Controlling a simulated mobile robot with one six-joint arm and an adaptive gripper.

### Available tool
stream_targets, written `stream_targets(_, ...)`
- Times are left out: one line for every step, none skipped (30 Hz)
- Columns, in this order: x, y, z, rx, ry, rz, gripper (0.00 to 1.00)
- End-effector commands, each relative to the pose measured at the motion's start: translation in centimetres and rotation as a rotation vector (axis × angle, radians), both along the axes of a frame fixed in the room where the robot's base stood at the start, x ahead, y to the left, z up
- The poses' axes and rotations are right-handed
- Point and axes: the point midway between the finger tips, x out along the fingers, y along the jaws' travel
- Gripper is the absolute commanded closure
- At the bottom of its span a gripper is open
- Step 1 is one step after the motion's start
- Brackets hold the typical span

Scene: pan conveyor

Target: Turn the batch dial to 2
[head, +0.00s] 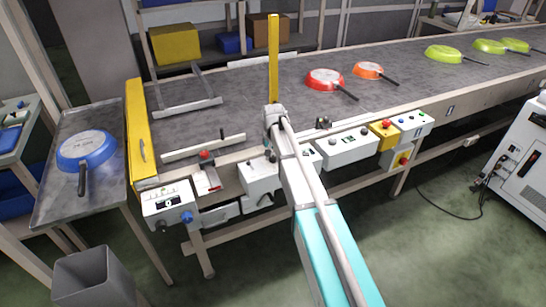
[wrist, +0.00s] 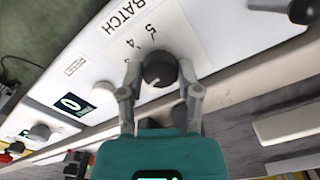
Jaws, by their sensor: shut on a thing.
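The batch dial (wrist: 159,69) is a dark round knob on a white panel, beside a label (wrist: 124,16) reading BATCH. The digits 5 and 4 show near it, appearing turned in the wrist view; I cannot make out a 2, and the dial's setting is unclear. My gripper (wrist: 160,80) is shut on the dial, one finger on each side. In the head view my arm crosses in front of the white control boxes and hides the dial and fingers.
Control boxes line the conveyor's front edge, including a yellow one (head: 384,135) with a red button. Red (head: 325,79), orange (head: 367,70) and green pans lie on the conveyor. A blue pan (head: 87,149) lies on the left side table. A yellow post (head: 273,60) stands behind my arm.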

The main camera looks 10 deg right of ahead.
Motion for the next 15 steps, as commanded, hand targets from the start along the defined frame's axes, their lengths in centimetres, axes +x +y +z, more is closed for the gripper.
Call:
stream_targets(-0.03, 0.01, -0.01, 0.000, 0.000, -0.015, 1.00)
stream_targets(-0.03, 0.01, -0.01, 0.000, 0.000, -0.024, 1.00)
stream_targets(-0.03, 0.01, -0.01, 0.000, 0.000, -0.033, 1.00)
stream_targets(-0.03, 0.01, -0.01, 0.000, 0.000, -0.038, 1.00)
stream_targets(-0.03, 0.01, -0.01, 0.000, 0.000, -0.043, 1.00)
stream_targets(-0.03, 0.01, -0.01, 0.000, 0.000, -0.048, 1.00)
stream_targets(-0.03, 0.01, -0.01, 0.000, 0.000, -0.050, 1.00)
stream_targets(-0.03, 0.01, -0.01, 0.000, 0.000, -0.052, 1.00)
stream_targets(-0.03, 0.01, -0.01, 0.000, 0.000, -0.053, 1.00)
stream_targets(-0.03, 0.01, -0.01, 0.000, 0.000, -0.053, 1.00)
stream_targets(-0.03, 0.01, -0.01, 0.000, 0.000, -0.053, 1.00)
stream_targets(-0.03, 0.01, -0.01, 0.000, 0.000, -0.053, 1.00)
stream_targets(-0.03, 0.01, -0.01, 0.000, 0.000, -0.053, 1.00)
stream_targets(-0.03, 0.01, -0.01, 0.000, 0.000, -0.053, 1.00)
stream_targets(-0.03, 0.01, -0.01, 0.000, 0.000, -0.052, 1.00)
